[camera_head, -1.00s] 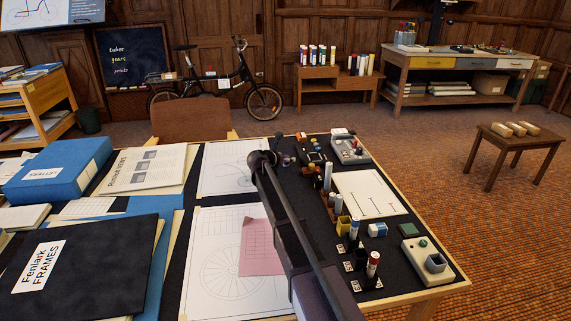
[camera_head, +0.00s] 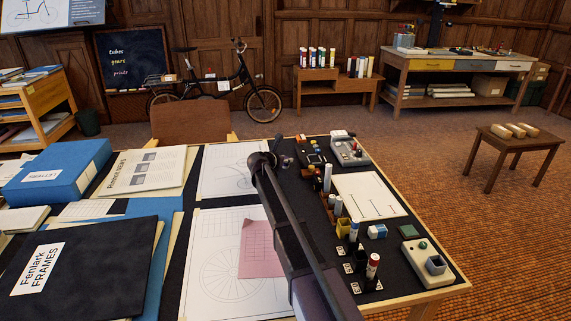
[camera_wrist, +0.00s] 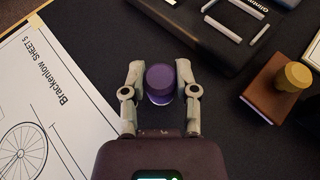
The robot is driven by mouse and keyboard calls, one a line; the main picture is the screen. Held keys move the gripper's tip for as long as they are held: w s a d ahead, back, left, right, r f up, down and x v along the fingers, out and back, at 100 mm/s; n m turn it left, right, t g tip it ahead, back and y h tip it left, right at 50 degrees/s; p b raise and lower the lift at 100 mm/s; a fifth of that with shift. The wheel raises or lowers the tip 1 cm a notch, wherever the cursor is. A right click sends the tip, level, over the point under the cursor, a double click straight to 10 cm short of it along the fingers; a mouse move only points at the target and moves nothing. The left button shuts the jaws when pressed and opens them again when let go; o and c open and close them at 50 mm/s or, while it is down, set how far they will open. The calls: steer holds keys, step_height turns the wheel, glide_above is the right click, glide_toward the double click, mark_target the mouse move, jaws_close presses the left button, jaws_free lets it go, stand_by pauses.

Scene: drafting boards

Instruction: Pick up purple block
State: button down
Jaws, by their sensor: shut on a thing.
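The purple block (camera_wrist: 160,82) looks round from above in the wrist view, with a pale band at its lower edge. It stands between the two fingers of my gripper (camera_wrist: 160,74), which is shut on it, one finger at each side. Dark mat shows around it, and I cannot tell whether it touches the mat. In the head view my gripper is at the far end of my dark arm, over the far part of the desk; the block there is too small and covered to make out clearly.
A brown block with a yellow knob (camera_wrist: 293,76) stands right of my gripper, and a dark case with pale bars (camera_wrist: 210,35) lies ahead. A drawing sheet (camera_wrist: 45,125) lies at left. Folders (camera_head: 85,265) and a blue box (camera_head: 60,170) fill the desk's left side.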

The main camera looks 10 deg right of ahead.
steer(key=shift+r, duration=0.15)
step_height(320, 180, up, 4)
steer(key=p, duration=0.4)
steer(key=shift+d, duration=0.1)
steer(key=s+a, duration=0.2)
steer(key=s, duration=0.2)
steer(key=s+a, duration=0.3)
steer(key=s, duration=0.2)
steer(key=s+a+p, duration=0.1)
steer(key=s+a, duration=0.2)
steer(key=s, duration=0.1)
steer(key=shift+s+a+r, duration=0.1)
steer(key=shift+s+r, duration=0.25)
steer(key=shift+s, duration=0.05)
